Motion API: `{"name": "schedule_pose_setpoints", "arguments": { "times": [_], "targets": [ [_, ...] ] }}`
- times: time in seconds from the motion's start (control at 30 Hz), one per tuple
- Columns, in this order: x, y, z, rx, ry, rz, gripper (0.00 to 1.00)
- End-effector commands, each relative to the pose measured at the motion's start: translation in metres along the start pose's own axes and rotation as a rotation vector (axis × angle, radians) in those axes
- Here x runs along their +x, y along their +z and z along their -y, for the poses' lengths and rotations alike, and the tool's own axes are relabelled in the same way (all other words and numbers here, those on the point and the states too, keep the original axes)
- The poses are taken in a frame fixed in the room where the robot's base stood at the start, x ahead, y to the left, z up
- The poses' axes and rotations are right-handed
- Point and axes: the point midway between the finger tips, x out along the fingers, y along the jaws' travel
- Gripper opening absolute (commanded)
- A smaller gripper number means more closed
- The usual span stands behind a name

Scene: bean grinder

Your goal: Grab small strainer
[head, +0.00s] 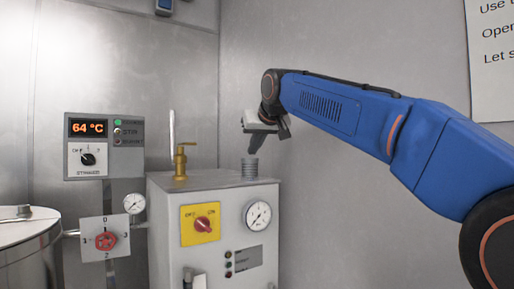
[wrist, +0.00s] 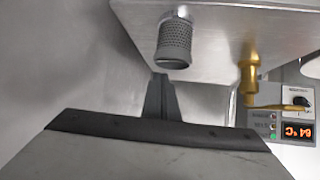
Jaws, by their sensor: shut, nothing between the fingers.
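The small strainer, a grey mesh cylinder (head: 250,168), stands upright on top of the white machine (head: 210,181), near its right edge. In the wrist view the strainer (wrist: 174,42) is at the upper middle, with its round open rim towards the fingers. My gripper (head: 250,151) points down just above the strainer in the head view. In the wrist view my gripper (wrist: 160,80) has its dark fingers together and empty, near the rim. I cannot tell whether the fingertips touch it.
A brass tap (head: 181,160) stands on the machine left of the strainer; it also shows in the wrist view (wrist: 249,80). A control box reading 64 °C (head: 103,146) is further left. A metal drum (head: 27,240) is at lower left. A grey wall is close behind and right.

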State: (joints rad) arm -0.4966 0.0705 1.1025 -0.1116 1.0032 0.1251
Motion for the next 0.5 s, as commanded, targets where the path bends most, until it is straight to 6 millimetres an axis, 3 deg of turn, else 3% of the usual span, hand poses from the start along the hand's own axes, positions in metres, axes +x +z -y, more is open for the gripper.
{"name": "schedule_pose_setpoints", "arguments": {
  "times": [0.5],
  "targets": [
    [0.009, 0.015, 0.000, 0.000, 0.000, 0.008, 0.00]
  ]
}}
